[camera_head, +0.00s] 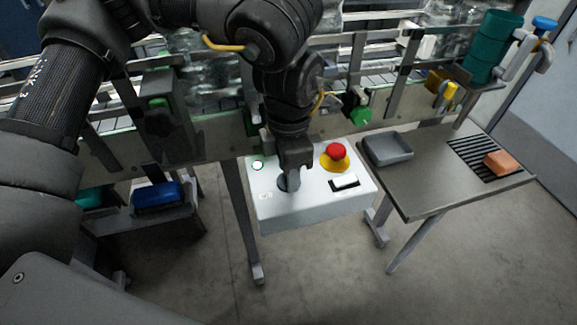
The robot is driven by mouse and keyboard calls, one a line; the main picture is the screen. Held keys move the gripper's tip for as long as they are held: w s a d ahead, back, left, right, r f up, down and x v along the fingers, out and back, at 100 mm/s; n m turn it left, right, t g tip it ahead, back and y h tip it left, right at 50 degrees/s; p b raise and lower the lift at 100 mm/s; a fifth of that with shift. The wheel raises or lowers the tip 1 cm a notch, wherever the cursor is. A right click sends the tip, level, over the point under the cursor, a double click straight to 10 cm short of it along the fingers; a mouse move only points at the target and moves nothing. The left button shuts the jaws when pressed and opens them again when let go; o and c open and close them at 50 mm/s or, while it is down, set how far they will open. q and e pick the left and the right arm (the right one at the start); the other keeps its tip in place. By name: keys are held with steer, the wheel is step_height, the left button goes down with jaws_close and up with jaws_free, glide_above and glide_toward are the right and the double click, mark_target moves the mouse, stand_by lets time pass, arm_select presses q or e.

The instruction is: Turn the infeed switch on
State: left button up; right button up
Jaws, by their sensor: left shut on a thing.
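A white control box (315,207) stands in the middle of the view. On its top are a green-ringed round light or button (257,165), a red emergency button on a yellow base (335,157) and a white rocker switch (345,182). My left gripper (291,182) points down at the left middle of the box top. It is shut on a dark round knob (283,185), likely the infeed switch, mostly hidden under the fingers. The knob's setting and the small label in front of it cannot be read. My right gripper is not in view.
A grey table (430,190) at right holds a grey tray (387,149) and an orange block (497,163) on a slotted grille. A blue bin (158,196) stands at left. The conveyor frame (205,135) runs behind the box. Floor in front is clear.

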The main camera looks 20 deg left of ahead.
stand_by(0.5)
arm_select(q)
steer(key=o, duration=1)
step_height(320, 180, up, 11)
steer(key=shift+f+b, duration=0.1)
steer(key=shift+b, duration=0.25)
